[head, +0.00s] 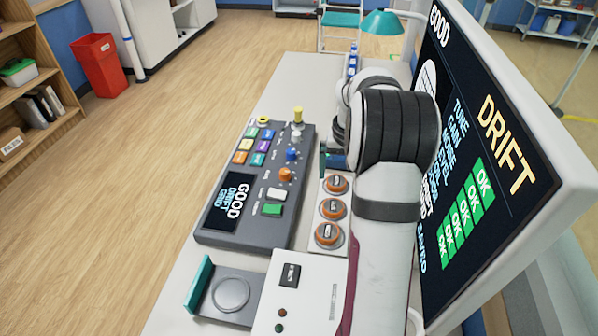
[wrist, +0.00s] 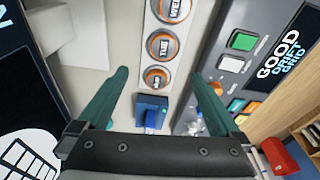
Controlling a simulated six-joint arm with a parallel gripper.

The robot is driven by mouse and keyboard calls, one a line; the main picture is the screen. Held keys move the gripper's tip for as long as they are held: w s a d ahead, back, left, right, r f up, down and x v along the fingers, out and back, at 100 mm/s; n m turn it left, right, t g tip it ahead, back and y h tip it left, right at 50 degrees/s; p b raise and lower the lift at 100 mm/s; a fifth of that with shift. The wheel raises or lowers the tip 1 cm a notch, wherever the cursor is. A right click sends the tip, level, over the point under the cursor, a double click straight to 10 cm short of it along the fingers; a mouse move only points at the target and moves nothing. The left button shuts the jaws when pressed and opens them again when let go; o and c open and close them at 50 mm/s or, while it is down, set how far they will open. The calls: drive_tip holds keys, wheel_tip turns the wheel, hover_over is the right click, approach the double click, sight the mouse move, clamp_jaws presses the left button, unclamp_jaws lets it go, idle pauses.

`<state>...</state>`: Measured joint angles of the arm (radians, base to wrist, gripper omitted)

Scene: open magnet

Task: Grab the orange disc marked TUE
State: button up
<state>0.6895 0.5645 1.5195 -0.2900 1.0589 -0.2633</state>
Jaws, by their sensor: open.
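Three orange-rimmed discs sit in a column on a pale panel. In the wrist view the middle disc (wrist: 162,46) appears to read TUE; in the head view it is the middle one (head: 332,208). Another disc (wrist: 156,76) lies nearer my gripper, its label too small to read surely. A third disc (wrist: 173,8), apparently WED, is cut by the top edge. My gripper (wrist: 162,78) is open and empty, its teal fingers spread either side of the column's near end. In the head view my arm hides most of it.
A dark button console (wrist: 230,60) stands right of the discs in the wrist view. A blue box (wrist: 152,108) is between the fingers. A large monitor (head: 480,150) rises close beside my arm. A white box (head: 300,290) and a grey tray (head: 230,297) are in front.

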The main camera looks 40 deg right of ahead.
sight(333, 206)
drive_tip(key=f, duration=0.5)
drive_tip(key=w+f, duration=0.1)
drive_tip(key=f, duration=0.4)
drive_tip(key=w+d+f, duration=0.1)
drive_tip(key=f, duration=0.3)
drive_tip(key=shift+w+f, duration=0.2)
drive_tip(key=shift+f, duration=0.2)
drive_tip(key=c, duration=1.4)
drive_tip(key=shift+r, duration=0.1)
